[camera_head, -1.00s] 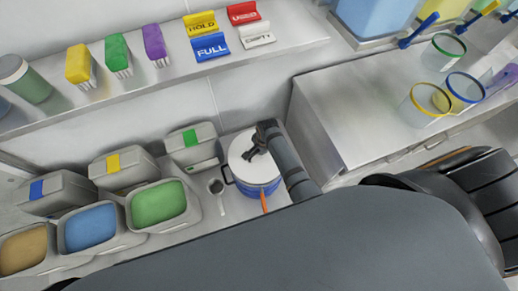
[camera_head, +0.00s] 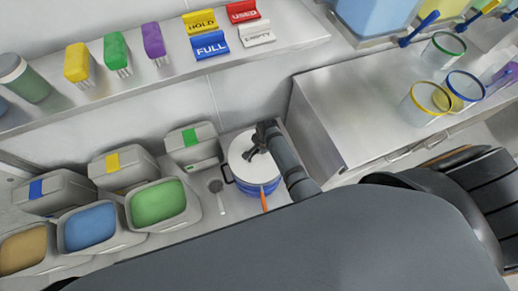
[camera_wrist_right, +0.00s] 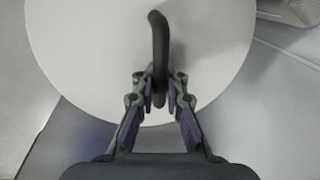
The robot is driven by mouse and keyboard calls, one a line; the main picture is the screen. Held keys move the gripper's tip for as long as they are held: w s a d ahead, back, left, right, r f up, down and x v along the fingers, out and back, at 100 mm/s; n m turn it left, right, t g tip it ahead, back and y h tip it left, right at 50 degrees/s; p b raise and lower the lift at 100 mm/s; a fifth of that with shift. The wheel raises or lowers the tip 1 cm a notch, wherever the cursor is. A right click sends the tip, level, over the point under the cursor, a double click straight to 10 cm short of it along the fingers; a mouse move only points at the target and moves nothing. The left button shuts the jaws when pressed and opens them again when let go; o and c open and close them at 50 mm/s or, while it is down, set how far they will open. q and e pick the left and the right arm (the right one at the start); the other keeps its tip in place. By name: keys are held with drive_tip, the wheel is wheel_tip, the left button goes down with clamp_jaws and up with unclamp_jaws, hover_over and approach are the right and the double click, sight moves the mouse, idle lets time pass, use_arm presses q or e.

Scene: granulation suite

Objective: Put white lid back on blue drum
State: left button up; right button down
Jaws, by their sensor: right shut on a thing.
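The white lid (camera_head: 240,160) lies over the top of the blue drum (camera_head: 262,187) in the head view, and only the drum's blue front side shows below it. Whether the lid is fully seated all around I cannot tell. My right gripper (camera_head: 254,150) is above the lid, shut on its dark handle. In the right wrist view my right gripper (camera_wrist_right: 161,95) has its fingers on either side of the dark curved handle (camera_wrist_right: 158,40), with the white lid (camera_wrist_right: 85,50) filling the background. My left gripper is not in view.
A metal scoop (camera_head: 218,192) lies left of the drum. An orange-handled tool (camera_head: 264,200) is at the drum's front. Open bins, such as the green-filled one (camera_head: 158,203), stand to the left. A steel cabinet (camera_head: 320,130) is close on the right, a shelf (camera_head: 130,90) behind.

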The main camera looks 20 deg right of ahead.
sight(263, 157)
drive_tip(key=shift+f+b, duration=0.45)
drive_tip(key=shift+f, duration=0.2)
drive_tip(key=c, duration=1.3)
unclamp_jaws()
drive_tip(key=shift+r, duration=0.1)
drive_tip(key=r, duration=0.4)
drive_tip(key=s+r, duration=0.1)
drive_tip(key=r, duration=0.2)
drive_tip(key=s+d+r, duration=0.1)
drive_tip(key=r, duration=0.3)
drive_tip(key=shift+r, duration=0.35)
